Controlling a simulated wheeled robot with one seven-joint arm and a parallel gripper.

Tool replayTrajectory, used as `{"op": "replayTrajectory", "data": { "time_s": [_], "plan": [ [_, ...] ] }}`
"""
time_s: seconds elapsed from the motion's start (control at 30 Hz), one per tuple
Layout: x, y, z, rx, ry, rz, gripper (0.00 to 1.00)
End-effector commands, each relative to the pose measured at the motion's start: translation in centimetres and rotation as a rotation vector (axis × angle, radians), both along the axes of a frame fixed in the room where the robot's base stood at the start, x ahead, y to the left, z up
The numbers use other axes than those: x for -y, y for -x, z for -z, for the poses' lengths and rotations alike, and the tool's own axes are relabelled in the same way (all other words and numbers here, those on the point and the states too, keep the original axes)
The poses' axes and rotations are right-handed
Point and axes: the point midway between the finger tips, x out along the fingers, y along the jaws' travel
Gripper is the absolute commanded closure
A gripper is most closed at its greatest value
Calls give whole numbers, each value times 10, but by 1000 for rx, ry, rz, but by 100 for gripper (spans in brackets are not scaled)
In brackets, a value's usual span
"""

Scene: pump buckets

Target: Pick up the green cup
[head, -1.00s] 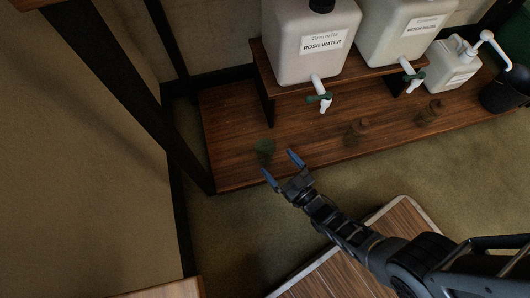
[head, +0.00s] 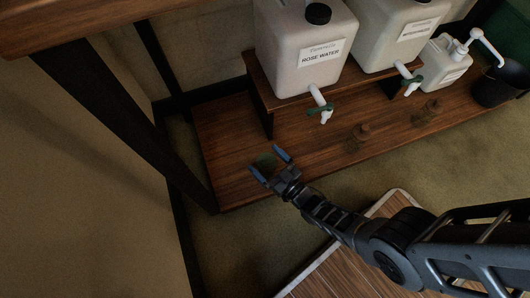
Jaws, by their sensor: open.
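The green cup (head: 265,161) is small and dark green and stands on the low wooden shelf, near its left end. My gripper (head: 268,162) is open, with one blue-tipped finger at the cup's left and the other at its right. The cup shows between or just beyond the fingertips; I cannot tell how deep it sits between them. The cup's lower front is partly hidden by my gripper.
The rose water container (head: 302,48) with its tap (head: 320,106) stands on a raised wooden stand behind the cup. Two small brownish cups (head: 357,138) (head: 428,111) stand farther right on the shelf. A dark post (head: 120,110) rises at left.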

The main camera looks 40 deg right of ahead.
Motion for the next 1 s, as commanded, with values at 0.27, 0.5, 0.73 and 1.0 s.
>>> {"op": "replayTrajectory", "data": {
  "time_s": [0.27,0.5,0.73,1.0],
  "plan": [
    [0,0,0,1,0,0,27],
    [0,0,0,1,0,0,50],
    [0,0,0,1,0,0,72],
    [0,0,-2,1,0,0,76]
  ]
}}
